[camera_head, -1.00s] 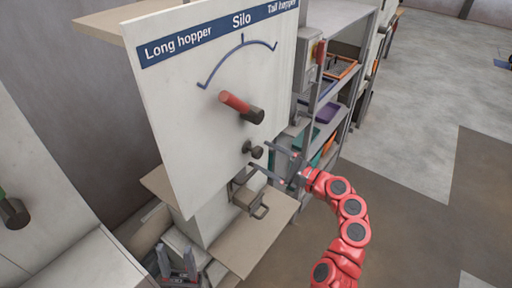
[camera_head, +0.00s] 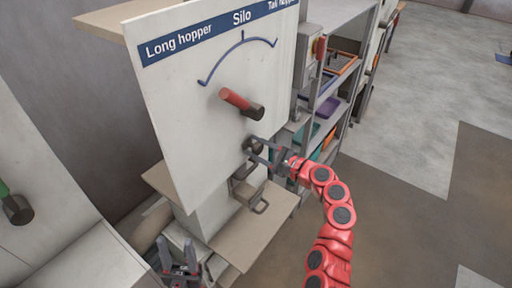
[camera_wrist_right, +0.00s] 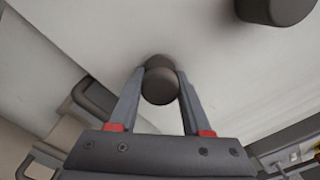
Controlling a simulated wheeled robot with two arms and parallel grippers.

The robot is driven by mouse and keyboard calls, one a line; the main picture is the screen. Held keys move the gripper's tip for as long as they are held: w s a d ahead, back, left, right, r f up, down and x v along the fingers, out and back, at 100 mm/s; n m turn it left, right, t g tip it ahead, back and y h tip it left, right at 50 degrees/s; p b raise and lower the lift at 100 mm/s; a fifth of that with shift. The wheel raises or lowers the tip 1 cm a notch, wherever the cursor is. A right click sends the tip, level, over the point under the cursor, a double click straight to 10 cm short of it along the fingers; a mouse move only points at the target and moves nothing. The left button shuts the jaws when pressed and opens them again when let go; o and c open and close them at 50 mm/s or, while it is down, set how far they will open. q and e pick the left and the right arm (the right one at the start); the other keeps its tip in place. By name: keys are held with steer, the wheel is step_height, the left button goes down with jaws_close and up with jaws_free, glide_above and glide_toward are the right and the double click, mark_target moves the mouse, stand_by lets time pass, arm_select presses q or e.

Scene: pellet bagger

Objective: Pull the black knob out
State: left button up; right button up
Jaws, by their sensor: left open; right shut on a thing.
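The black knob (camera_head: 250,145) sticks out of the lower part of the white panel (camera_head: 190,110), below the red-handled lever (camera_head: 240,101). My right gripper (camera_head: 256,149) is at the knob, with its fingers on both sides of it. In the right wrist view, the round knob (camera_wrist_right: 160,84) sits between the two fingertips of my right gripper (camera_wrist_right: 160,90), which is shut on it. Part of the knob is hidden by the fingers in the head view. My left gripper (camera_head: 177,252) is open and empty at the bottom left, away from the panel.
A metal latch handle (camera_head: 259,207) and a beige shelf (camera_head: 235,240) are below the knob. The lever's dark hub (camera_wrist_right: 275,8) is close by at the upper right of the wrist view. Shelving (camera_head: 345,85) stands behind right; open floor lies at right.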

jaws_close()
stand_by(0.8)
steer(key=shift+v, duration=1.25)
steer(key=o, duration=0.7)
jaws_free()
steer(key=o, duration=0.3)
steer(key=shift+s+d, duration=0.1)
steer(key=shift+o, duration=0.2)
